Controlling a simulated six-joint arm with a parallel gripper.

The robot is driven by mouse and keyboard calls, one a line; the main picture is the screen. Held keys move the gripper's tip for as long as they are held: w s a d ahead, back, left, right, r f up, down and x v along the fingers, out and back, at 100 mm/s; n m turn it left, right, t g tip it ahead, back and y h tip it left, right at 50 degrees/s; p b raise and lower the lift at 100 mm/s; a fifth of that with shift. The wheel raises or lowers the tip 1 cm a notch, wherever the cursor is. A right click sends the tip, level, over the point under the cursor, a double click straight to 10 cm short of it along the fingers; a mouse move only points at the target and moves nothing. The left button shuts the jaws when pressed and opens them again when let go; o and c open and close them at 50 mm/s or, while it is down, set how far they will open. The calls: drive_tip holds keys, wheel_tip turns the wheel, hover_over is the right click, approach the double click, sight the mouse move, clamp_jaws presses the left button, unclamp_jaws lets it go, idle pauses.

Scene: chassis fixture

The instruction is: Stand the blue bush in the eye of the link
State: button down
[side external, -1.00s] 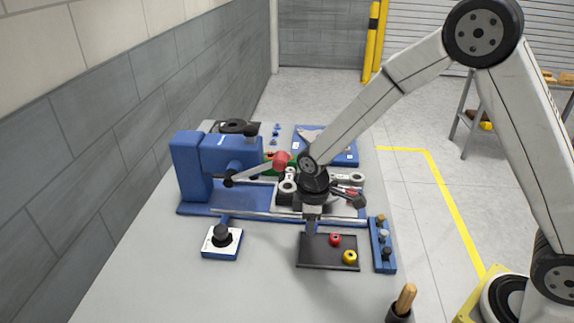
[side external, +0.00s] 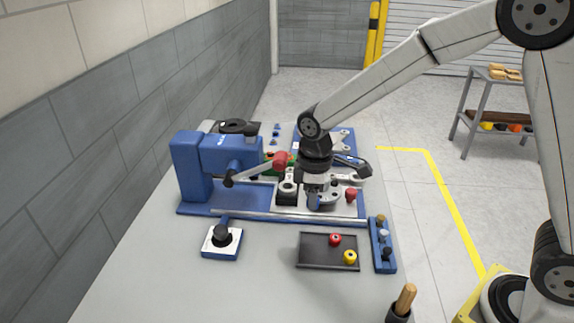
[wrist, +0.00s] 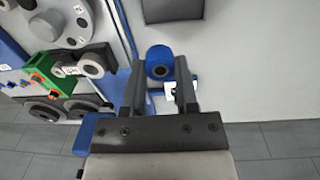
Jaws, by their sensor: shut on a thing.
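The blue bush (wrist: 158,60) is a short ring with a dark hole, held between the two fingertips of my gripper (wrist: 161,72) in the wrist view. My gripper (side external: 314,204) is shut on it; in the side view it appears in front of the blue fixture, and the bush is hard to make out there. The link is pale metal with round ends. One eye (side external: 287,188) shows on a black block just left of my gripper; it seems to be the pale ring (wrist: 92,65) left of the bush in the wrist view. My wrist hides part of the link.
A dark tray (side external: 314,257) holds a red bush (side external: 335,240) and a yellow bush (side external: 349,257). A blue rack (side external: 383,262) stands right of it. A knob box (side external: 222,250) sits in front. Bare table lies between.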

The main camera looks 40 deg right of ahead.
wheel_tip(320, 180, up, 11)
drive_tip(key=w+d+g, duration=0.1)
drive_tip(key=w+d, duration=0.2)
drive_tip(key=w, duration=0.5)
drive_tip(key=w+d, duration=0.2)
drive_tip(key=w, duration=0.5)
wheel_tip(320, 180, down, 11)
drive_tip(key=shift+f, duration=0.15)
idle(0.5)
drive_tip(key=shift+d+f, duration=0.1)
drive_tip(key=shift+f, duration=0.05)
drive_tip(key=shift+f, duration=2.1)
drive_tip(key=shift+f, duration=0.25)
drive_tip(key=shift+f, duration=0.3)
drive_tip(key=shift+f, duration=0.45)
